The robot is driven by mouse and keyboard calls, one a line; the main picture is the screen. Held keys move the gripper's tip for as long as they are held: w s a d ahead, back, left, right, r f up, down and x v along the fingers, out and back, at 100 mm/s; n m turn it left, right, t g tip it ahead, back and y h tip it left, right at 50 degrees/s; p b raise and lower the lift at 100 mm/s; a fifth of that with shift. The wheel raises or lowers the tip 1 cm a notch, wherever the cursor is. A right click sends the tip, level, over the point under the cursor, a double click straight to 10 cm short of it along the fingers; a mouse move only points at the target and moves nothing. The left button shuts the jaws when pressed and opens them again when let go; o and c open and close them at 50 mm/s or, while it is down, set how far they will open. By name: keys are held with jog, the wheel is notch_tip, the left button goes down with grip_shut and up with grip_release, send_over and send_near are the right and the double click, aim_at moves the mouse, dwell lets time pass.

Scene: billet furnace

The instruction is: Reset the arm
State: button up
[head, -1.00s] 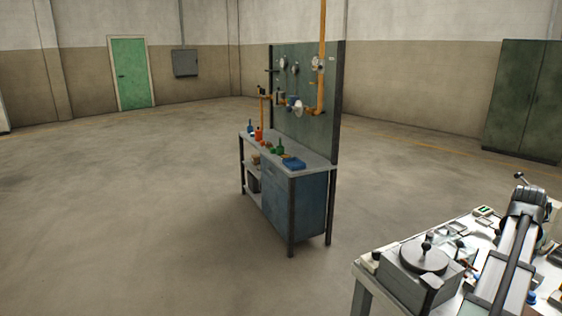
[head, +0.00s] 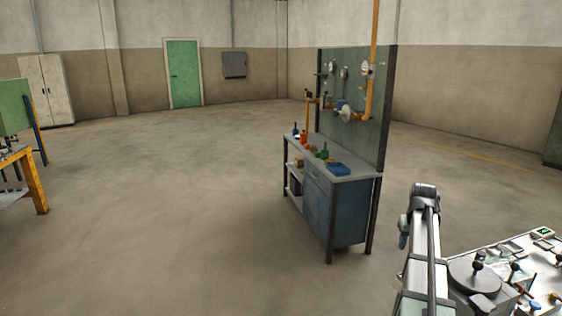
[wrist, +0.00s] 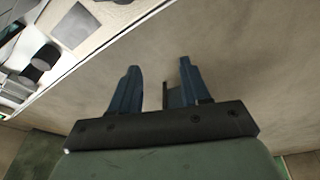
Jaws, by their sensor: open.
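My gripper (wrist: 158,82) shows in the wrist view with its two blue fingers apart and nothing between them. Beyond the fingers is bare concrete floor (wrist: 235,60). The edge of a white-topped table (wrist: 112,22) runs across the upper left of that view, apart from the fingers. In the head view my arm rises at the lower right, just left of the white table (head: 548,266); the fingers cannot be made out clearly there.
The white table carries a round-lidded grey unit (head: 474,276) and small parts, close to my arm. A blue workbench (head: 335,212) with an upright panel (head: 356,135) stands mid-room. A yellow-framed stand (head: 38,185) is at far left. Open floor (head: 160,230) lies between.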

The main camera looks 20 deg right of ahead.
jog(key=w+a+f+n+g+y, duration=0.2)
jog(key=a+f, duration=1.3)
jog(key=f, duration=0.4)
jog(key=s+a+f+g, duration=0.1)
jog(key=s+a+f, duration=0.3)
jog(key=a+f, duration=0.35)
jog(key=s+a+f+g, duration=0.1)
jog(key=s+a+f, duration=0.3)
jog(key=a+f, duration=0.4)
jog(key=s+a+f+n+g, duration=0.1)
jog(key=s+a+f, duration=0.4)
jog(key=s+f, duration=0.15)
jog(key=s+a+f+g, duration=0.2)
jog(key=s+a+f, duration=0.3)
jog(key=s+f, duration=0.15)
jog(key=s+a+f+g, duration=0.1)
jog(key=s+a+f, duration=0.2)
jog(key=s, duration=0.6)
jog(key=s+a+f+n+g, duration=0.1)
jog(key=s+a+f, duration=0.1)
jog(key=s, duration=0.7)
jog(key=shift+s+a+f, duration=0.25)
jog(key=shift+a+f, duration=0.15)
jog(key=shift+a, duration=0.05)
